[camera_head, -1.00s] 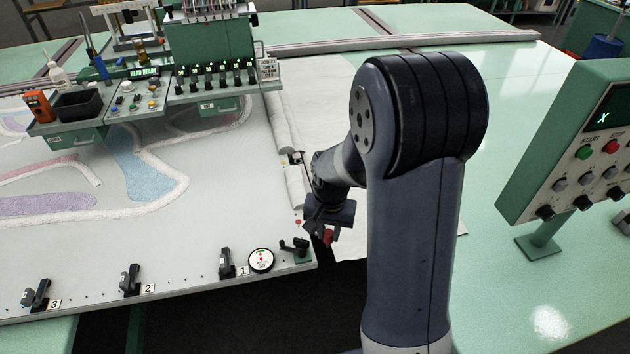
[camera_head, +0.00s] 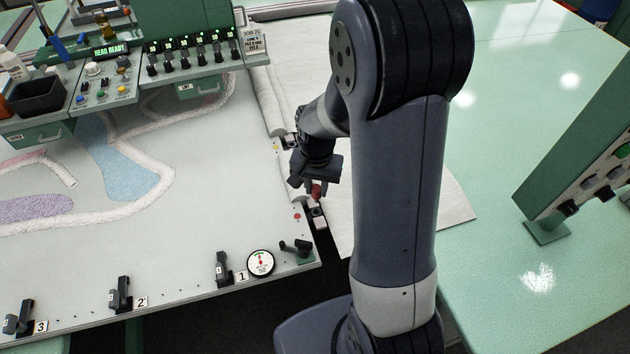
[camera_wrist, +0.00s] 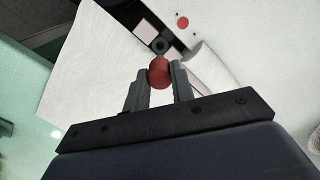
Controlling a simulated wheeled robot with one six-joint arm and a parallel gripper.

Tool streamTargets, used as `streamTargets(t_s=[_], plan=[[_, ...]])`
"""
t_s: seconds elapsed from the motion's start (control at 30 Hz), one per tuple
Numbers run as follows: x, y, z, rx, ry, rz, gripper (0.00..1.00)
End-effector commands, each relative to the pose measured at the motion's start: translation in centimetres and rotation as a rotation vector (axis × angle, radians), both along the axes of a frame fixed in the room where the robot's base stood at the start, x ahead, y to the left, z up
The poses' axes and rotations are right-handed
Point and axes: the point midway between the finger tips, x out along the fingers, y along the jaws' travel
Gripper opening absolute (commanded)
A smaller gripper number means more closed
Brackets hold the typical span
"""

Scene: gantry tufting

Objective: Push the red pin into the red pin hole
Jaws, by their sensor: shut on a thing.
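My gripper (camera_wrist: 158,80) is shut on the red pin (camera_wrist: 158,71), whose round red head shows between the two fingertips. In the head view my gripper (camera_head: 314,186) hangs at the right edge of the white frame, with the red pin (camera_head: 317,192) at its tip. A small block with a dark round hole (camera_wrist: 160,46) lies just beyond the pin in the wrist view. A red dot (camera_wrist: 183,22) is on the panel beside it. In the head view the block (camera_head: 319,216) sits just below the pin. The pin looks apart from the hole; its shank is hidden.
A black lever on a green base (camera_head: 297,249) and a round dial (camera_head: 261,263) stand near the frame's front right corner. Several black clamps (camera_head: 222,269) line the front edge. White cloth (camera_head: 430,215) lies to the right. A green control panel (camera_head: 585,165) stands at far right.

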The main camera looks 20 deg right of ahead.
Motion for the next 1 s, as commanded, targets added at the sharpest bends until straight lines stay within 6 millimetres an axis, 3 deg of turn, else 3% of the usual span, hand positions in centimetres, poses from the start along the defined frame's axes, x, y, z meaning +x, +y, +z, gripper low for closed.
streamTargets(t_s=[0.57, 1.0], plan=[[0.0, 0.0, -4.6, 0.0, 0.001, 0.0, 0.0], [0.0, 0.0, -4.6, -0.001, -0.001, 0.0, 0.0]])
